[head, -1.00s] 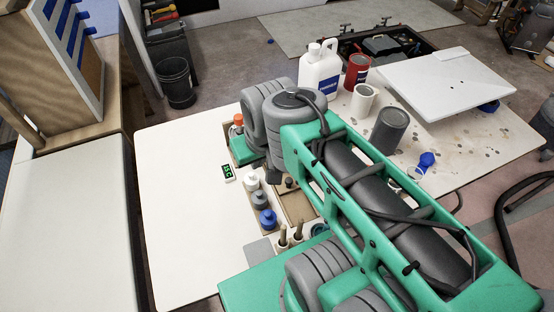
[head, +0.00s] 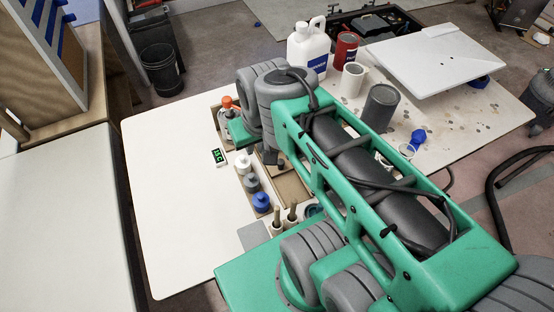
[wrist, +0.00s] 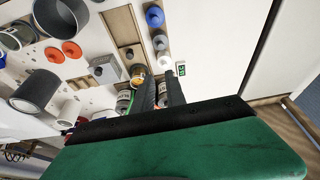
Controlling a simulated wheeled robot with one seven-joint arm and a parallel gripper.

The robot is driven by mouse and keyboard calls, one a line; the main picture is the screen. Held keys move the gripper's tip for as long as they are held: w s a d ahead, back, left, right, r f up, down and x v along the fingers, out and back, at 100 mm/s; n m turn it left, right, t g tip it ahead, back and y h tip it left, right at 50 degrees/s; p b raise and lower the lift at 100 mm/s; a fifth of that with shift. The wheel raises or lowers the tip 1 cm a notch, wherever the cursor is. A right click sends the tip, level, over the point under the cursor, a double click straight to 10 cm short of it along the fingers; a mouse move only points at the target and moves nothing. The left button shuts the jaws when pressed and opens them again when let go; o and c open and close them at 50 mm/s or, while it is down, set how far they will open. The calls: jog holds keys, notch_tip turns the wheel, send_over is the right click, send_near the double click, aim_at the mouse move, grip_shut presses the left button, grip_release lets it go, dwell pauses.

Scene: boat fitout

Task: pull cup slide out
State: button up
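I cannot tell for sure which part is the cup slide. My gripper (wrist: 160,86) has two dark fingers standing apart, over the tray's end near the bottles. A yellow-orange topped container (wrist: 137,71) is close beside the left finger. A bottle (wrist: 125,102) lies left of it. What stands between the fingertips is unclear. In the head view my arm hides the gripper and much of the tray. An orange-capped bottle (head: 227,103) shows at its far end.
White, grey and blue-capped bottles (head: 261,201) line the tray. A green display (head: 217,157) lies beside them. A white jug (head: 307,48), red can (head: 346,48) and dark grey cylinder (head: 379,107) stand behind my arm. The table's left part (head: 165,200) is clear.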

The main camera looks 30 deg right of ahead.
aim_at(281, 160)
jog(key=shift+o, duration=1.4)
jog(key=s+d+f+m+g+b, duration=0.1)
jog(key=d+f+b, duration=0.3)
jog(key=f, duration=0.9)
jog(key=shift+s+d+m+g, duration=0.15)
jog(key=shift+s+m+g, duration=0.25)
jog(key=shift+g, duration=0.5)
jog(key=o, duration=0.3)
jog(key=w+d+f+m+g+b, duration=0.1)
jog(key=w+d+f+b, duration=0.1)
jog(key=d+f, duration=0.2)
notch_tip(281, 160, down, 2)
jog(key=shift+w+f+g, duration=0.15)
jog(key=shift+g, duration=0.15)
jog(key=shift+w+d+f+m, duration=0.4)
jog(key=shift+w+d+f, duration=0.2)
jog(key=shift+w, duration=0.25)
jog(key=shift+m, duration=0.5)
jog(key=w+r, duration=0.1)
jog(key=w, duration=0.1)
jog(key=w+d+r, duration=0.1)
jog(key=w+r, duration=0.1)
jog(key=w, duration=0.1)
jog(key=shift+w+d+r, duration=0.1)
jog(key=shift+w+d, duration=0.2)
jog(key=shift+d, duration=0.05)
jog(key=shift+s+f, duration=0.15)
jog(key=shift+f, duration=0.15)
notch_tip(281, 160, down, 7)
jog(key=shift+f, duration=0.1)
